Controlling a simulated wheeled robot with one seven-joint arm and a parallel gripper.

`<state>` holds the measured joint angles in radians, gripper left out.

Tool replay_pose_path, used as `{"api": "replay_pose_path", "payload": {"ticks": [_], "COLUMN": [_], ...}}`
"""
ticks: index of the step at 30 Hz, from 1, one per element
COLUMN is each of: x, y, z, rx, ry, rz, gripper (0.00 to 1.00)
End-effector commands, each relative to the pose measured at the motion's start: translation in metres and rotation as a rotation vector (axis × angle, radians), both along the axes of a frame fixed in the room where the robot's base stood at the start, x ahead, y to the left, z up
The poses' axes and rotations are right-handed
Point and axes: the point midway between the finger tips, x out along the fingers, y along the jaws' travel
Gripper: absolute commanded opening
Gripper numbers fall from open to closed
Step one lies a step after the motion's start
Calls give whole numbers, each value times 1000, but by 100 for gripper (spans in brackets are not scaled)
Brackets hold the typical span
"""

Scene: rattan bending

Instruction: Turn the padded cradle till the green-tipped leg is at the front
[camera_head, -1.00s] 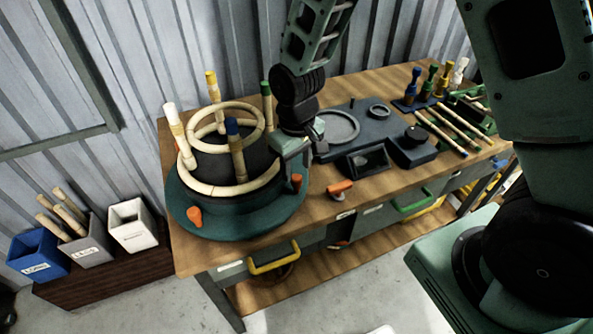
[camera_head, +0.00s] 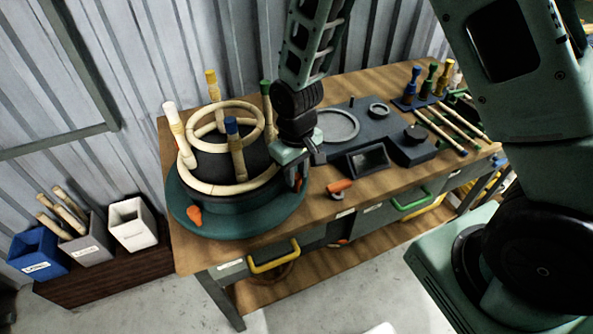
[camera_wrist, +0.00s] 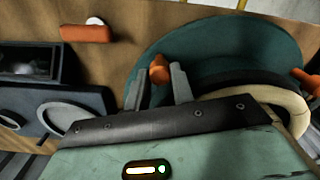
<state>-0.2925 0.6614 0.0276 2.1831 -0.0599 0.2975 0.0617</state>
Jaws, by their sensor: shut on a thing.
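The padded cradle (camera_head: 235,205) is a dark round pad on a teal turntable at the left of the bench. It carries pale rattan rings and legs. The green-tipped leg (camera_head: 266,97) stands at its back right, partly hidden by my arm. The blue-tipped leg (camera_head: 236,150) is at the front, the white-tipped leg (camera_head: 180,138) at the left, and the yellow-tipped leg (camera_head: 213,88) at the back. My gripper (camera_head: 302,172) is low at the cradle's right edge. In the wrist view its fingers are shut on an orange knob (camera_wrist: 159,70) on the teal rim.
Another orange knob (camera_head: 194,215) sits at the cradle's front left. A grey fixture (camera_head: 366,145) and a loose orange-handled tool (camera_head: 339,186) lie right of the cradle.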

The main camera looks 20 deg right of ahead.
Motion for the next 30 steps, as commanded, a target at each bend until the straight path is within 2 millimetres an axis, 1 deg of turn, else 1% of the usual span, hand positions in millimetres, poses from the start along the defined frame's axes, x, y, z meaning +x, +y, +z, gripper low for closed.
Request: {"api": "replay_pose_path", "payload": {"ticks": [5,11,21,30], "x": [-4,-11,-27,-38], "y": [3,12,36,59], "z": [0,1,1,2], "rx": [0,0,0,0], "ry": [1,0,1,0], "rz": [-27,-93,-256,-405], "gripper": [0,0,0,0]}}
